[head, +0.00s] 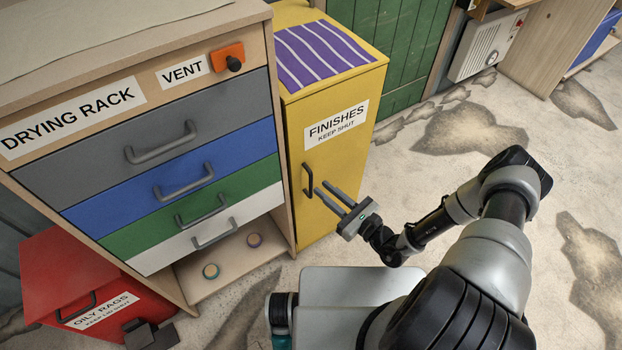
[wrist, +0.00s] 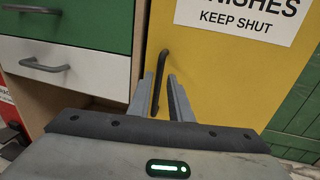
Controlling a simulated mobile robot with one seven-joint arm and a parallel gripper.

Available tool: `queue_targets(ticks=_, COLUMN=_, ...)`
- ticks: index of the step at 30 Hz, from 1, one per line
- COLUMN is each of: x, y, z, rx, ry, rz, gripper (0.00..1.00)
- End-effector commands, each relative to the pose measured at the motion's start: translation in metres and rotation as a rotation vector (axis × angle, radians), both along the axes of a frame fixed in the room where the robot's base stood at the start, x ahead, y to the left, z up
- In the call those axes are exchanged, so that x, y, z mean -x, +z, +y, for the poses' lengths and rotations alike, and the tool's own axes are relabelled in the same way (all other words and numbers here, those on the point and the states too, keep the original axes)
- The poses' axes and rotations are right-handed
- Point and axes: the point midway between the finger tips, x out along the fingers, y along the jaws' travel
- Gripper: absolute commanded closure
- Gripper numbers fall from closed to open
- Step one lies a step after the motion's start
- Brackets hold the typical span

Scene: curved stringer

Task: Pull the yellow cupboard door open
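The yellow cupboard door (head: 330,165) bears a "FINISHES KEEP SHUT" label and appears closed. It also fills the upper right of the wrist view (wrist: 220,80). Its dark upright handle (head: 307,180) is near the door's left edge. My gripper (head: 325,192) is in front of the door, its two fingers pointing at the handle. In the wrist view the handle (wrist: 161,70) shows between the two open fingers (wrist: 160,98), which stand on either side of its lower part. I cannot tell how deep the handle sits between them; no grip on it shows.
The drying rack (head: 150,150) with grey, blue, green and white drawers stands directly left of the cupboard. A red oily-rags bin (head: 75,280) is at lower left. A purple striped cloth (head: 318,52) lies on the cupboard. The floor (head: 400,180) right of the cupboard is clear.

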Motion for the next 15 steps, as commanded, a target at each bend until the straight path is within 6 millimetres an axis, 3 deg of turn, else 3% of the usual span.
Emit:
queue_targets(ticks=6, x=-0.029, y=0.000, z=0.031, rx=-0.001, ry=0.003, rz=0.000, gripper=0.81)
queue_targets(ticks=15, x=-0.046, y=0.000, z=0.047, rx=-0.001, ry=0.000, rz=0.001, gripper=0.81)
